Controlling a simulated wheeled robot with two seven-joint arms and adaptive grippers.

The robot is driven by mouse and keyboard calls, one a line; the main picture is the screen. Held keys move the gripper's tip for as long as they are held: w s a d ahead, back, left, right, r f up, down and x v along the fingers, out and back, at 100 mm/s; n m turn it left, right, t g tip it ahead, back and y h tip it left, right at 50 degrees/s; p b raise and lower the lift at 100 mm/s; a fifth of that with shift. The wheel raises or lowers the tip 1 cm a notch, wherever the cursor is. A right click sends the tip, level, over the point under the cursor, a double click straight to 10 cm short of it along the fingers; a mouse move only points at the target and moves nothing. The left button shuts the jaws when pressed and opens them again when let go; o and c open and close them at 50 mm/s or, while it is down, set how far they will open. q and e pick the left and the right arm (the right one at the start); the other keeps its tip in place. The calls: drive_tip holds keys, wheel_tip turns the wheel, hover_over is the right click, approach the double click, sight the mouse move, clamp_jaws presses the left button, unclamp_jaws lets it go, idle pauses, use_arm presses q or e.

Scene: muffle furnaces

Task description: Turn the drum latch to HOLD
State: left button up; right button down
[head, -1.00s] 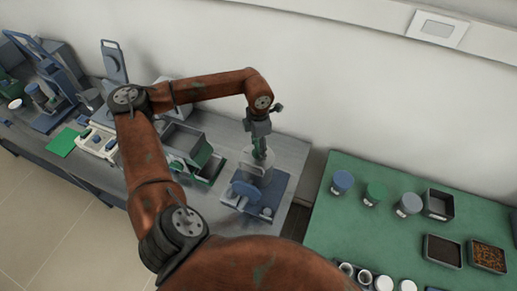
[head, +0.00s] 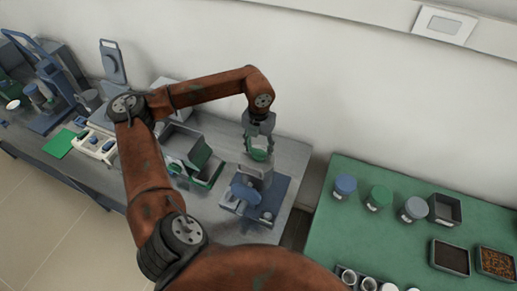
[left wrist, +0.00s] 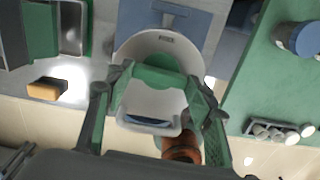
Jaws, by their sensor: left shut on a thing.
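The drum latch fixture stands on a blue base (head: 275,196) near the right end of the grey bench. In the left wrist view its pale round drum (left wrist: 150,42) fills the middle, with a small dark label that I cannot read. My left gripper (head: 258,152) points down over the fixture. In the left wrist view its two dark-and-green fingers stand on either side of a green piece across the drum, seemingly the latch handle (left wrist: 160,62). The gripper is shut on it. Finger contact is partly hidden. My right gripper is not in view.
A grey bin with a green front (head: 207,170) stands just left of the fixture. A green table (head: 330,235) to the right carries several lidded jars and trays (head: 450,256). The wall is close behind the bench.

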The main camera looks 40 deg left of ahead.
sight(259, 151)
use_arm(q)
drive_tip(key=shift+n, duration=0.4)
drive_tip(key=o, duration=1.2)
drive_tip(key=shift+c, duration=0.2)
wheel_tip(259, 151, up, 12)
idle(0.5)
